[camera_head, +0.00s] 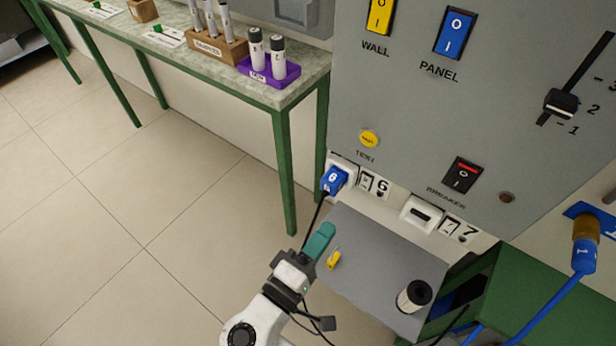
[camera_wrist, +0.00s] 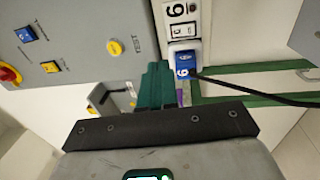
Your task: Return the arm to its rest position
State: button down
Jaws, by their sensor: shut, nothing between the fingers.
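My gripper (camera_head: 318,243) has teal fingers and is in front of the grey panel, above the left end of a small grey shelf. In the wrist view the gripper (camera_wrist: 155,85) shows its teal fingers closed together with nothing between them. My white arm comes up from the bottom of the head view. A blue plug marked 6 (camera_head: 334,180) sits in the left socket, up and right of the fingertips, apart from them. The plug also shows in the wrist view (camera_wrist: 183,64), with its black cable running right.
The grey shelf (camera_head: 360,250) holds a small yellow item (camera_head: 334,259) and a black-and-white cylinder (camera_head: 414,296). The grey panel (camera_head: 410,110) stands close behind. A green-legged bench (camera_head: 308,92) with racks is at the back left. The floor at left is clear.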

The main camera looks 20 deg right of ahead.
jog(key=s+d+f+m+g+y, duration=0.2)
jog(key=s+d+f+g+y, duration=0.1)
jog(key=d, duration=0.3)
jog(key=s+d+f+m+g+y, duration=0.2)
jog(key=s+d+f+g+y, duration=0.1)
jog(key=s+d+f+g, duration=0.1)
jog(key=s+d+f+m+g+y, duration=0.2)
jog(key=s+d+f, duration=0.3)
jog(key=d, duration=0.3)
jog(key=shift+d+f+g+y, duration=0.25)
jog(key=shift+f+g+y, duration=0.15)
jog(key=shift+g, duration=0.4)
jog(key=s+a+m+y, duration=0.1)
jog(key=s+a+y, duration=0.2)
jog(key=s+y, duration=0.3)
jog(key=shift+m+y, duration=0.3)
